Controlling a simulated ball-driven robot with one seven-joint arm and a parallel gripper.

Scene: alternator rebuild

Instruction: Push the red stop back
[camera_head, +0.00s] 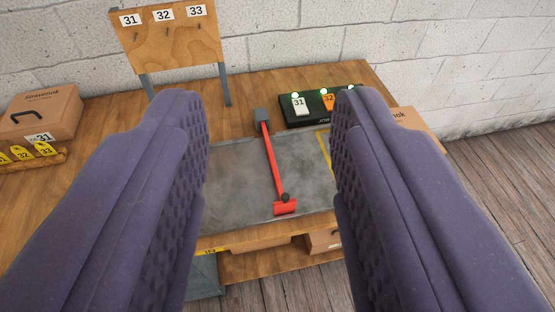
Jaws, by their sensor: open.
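The red stop (273,165) is a long red bar on a grey metal plate (236,168) set on the wooden bench. Its far end meets a grey block (261,115). Its near end has a wider red crosspiece (285,207) with a dark knob (285,197), close to the plate's front edge. My gripper (270,125) is open and empty, its two purple padded fingers large in the foreground. The bar shows in the gap between them, apart from both. The right finger hides part of the plate's right side.
A black box (306,116) with green lights and tags 31 and 32 stands behind the plate. A wooden board (168,45) numbered 31 to 33 stands at the back left. A cardboard box (44,110) and yellow tags (22,153) are at far left.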

